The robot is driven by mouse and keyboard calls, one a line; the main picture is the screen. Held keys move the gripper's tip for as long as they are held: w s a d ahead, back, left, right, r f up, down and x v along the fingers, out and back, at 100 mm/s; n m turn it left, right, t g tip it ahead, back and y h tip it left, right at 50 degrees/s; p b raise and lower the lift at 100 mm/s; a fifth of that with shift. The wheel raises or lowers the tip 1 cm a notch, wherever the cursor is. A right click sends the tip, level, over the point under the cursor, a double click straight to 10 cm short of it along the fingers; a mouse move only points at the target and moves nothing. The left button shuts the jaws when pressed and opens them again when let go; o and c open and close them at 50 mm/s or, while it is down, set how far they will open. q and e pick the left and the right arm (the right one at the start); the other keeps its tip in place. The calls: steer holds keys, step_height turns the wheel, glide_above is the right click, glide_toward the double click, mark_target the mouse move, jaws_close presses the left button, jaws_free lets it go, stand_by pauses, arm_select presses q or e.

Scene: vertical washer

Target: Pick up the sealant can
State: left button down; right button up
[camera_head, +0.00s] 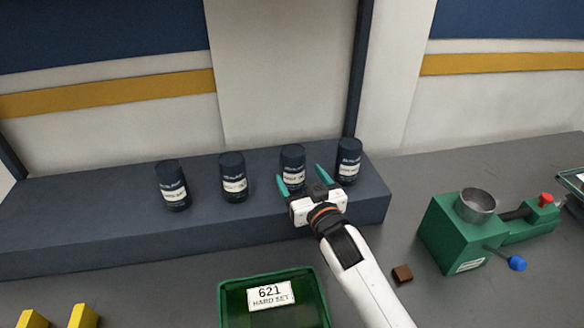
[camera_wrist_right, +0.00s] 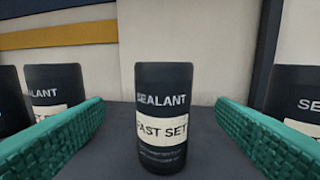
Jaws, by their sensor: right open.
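Several dark sealant cans stand upright in a row on the dark raised shelf (camera_head: 70,220). The can in front of my right gripper (camera_head: 300,174) is the third from the left (camera_head: 292,157). In the right wrist view this can (camera_wrist_right: 163,100) reads "SEALANT" and "FAST SET". It stands centred between the two open teal fingers, with a gap on each side. The other cans are at the left (camera_head: 172,185), second from left (camera_head: 232,177) and right (camera_head: 349,161); their labels are too small to read. My left gripper is not in view.
A green bin (camera_head: 224,306) labelled "621 HARD SET" stands in front of the shelf. A green machine (camera_head: 452,237) with a metal bowl (camera_head: 475,206) stands to the right. A brown block (camera_head: 402,274) and yellow blocks (camera_head: 82,316) lie on the grey table. A dark post (camera_head: 357,80) rises behind the right can.

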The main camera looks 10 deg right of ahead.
mark_target(296, 170)
steer(key=w, duration=0.3)
steer(key=shift+a+p, duration=0.2)
steer(key=shift+p, duration=0.1)
steer(key=w, duration=0.1)
steer(key=w+p, duration=0.2)
steer(key=w, duration=0.1)
steer(key=shift+a+r, duration=0.15)
steer(key=shift+r, duration=0.15)
steer(key=shift+w+a+f, duration=0.1)
steer(key=shift+w+f, duration=0.1)
steer(key=shift+w, duration=0.45)
steer(key=shift+r, duration=0.1)
steer(key=c, duration=1.4)
